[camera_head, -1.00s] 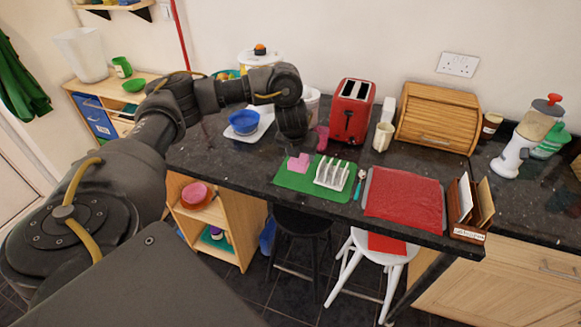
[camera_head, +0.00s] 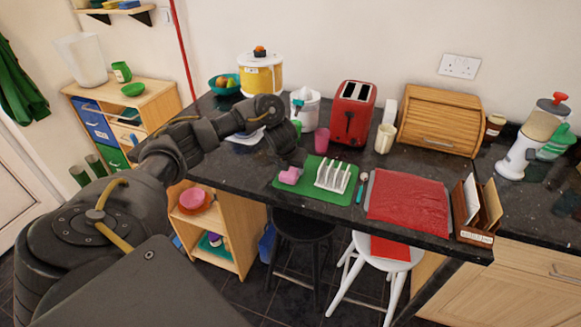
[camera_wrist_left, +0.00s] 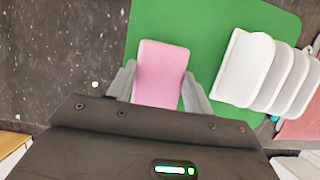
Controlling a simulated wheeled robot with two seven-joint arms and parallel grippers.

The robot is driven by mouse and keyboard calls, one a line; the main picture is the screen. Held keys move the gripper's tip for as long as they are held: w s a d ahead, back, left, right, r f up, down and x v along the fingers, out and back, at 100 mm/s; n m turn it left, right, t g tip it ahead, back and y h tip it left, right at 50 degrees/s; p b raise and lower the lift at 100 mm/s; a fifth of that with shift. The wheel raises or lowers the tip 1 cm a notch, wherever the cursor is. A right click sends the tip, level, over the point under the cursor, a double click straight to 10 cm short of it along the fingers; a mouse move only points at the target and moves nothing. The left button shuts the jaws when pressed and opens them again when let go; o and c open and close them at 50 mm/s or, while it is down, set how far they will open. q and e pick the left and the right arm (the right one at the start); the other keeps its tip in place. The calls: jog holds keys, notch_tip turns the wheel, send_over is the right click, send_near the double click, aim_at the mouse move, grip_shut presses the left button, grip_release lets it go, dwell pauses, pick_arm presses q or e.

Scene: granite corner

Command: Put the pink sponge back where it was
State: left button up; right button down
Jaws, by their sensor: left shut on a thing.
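The pink sponge (camera_head: 290,175) is at the left end of the green mat (camera_head: 330,194) on the dark worktop. My left gripper (camera_head: 297,164) is at the sponge from behind and above. In the left wrist view the sponge (camera_wrist_left: 160,72) lies between the two fingers, which are shut on it, over the left part of the green mat (camera_wrist_left: 200,22). I cannot tell whether it touches the mat. My right gripper is not in view.
A white toast rack (camera_head: 333,176) stands on the mat right of the sponge. A pink cup (camera_head: 321,140), red toaster (camera_head: 352,112) and cream mug (camera_head: 385,138) stand behind. A red cloth (camera_head: 408,200) lies to the right. The worktop's front edge is close.

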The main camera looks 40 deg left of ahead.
pick_arm(q)
jog(key=shift+s, duration=0.1)
jog(key=shift+f, duration=0.1)
jog(key=o, duration=0.9)
jog(key=shift+o, duration=0.2)
jog(key=shift+d+r, duration=0.1)
jog(key=shift+r, duration=0.55)
jog(key=p+v, duration=0.4)
jog(key=v, duration=0.7)
jog(key=shift+s, duration=0.2)
jog(key=shift+d+f, duration=0.1)
jog(key=shift+d, duration=0.05)
